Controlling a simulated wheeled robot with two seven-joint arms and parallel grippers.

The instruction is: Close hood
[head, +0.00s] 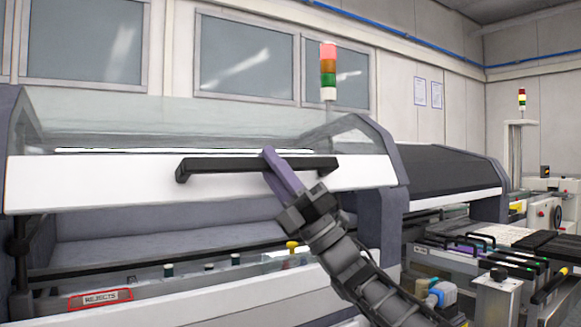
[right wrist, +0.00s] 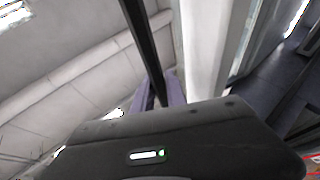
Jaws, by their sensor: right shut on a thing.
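The machine hood (head: 110,187) has a clear upper panel and a white front edge; it stands raised, with an open gap below it. A black bar handle (head: 220,166) runs along its front edge. My right gripper (head: 269,156) is shut on the handle, right of its middle. In the right wrist view the handle (right wrist: 143,45) runs up from between the purple fingers (right wrist: 162,97), beside the white hood edge (right wrist: 205,50). My left gripper is in neither view.
Below the hood is the machine's open inside, with a front panel bearing a "REJECTS" label (head: 100,299) and several small knobs. A second machine with a dark hood (head: 450,170) stands at the right. A feeder trolley (head: 480,250) stands in front of it. A signal tower (head: 328,70) rises behind.

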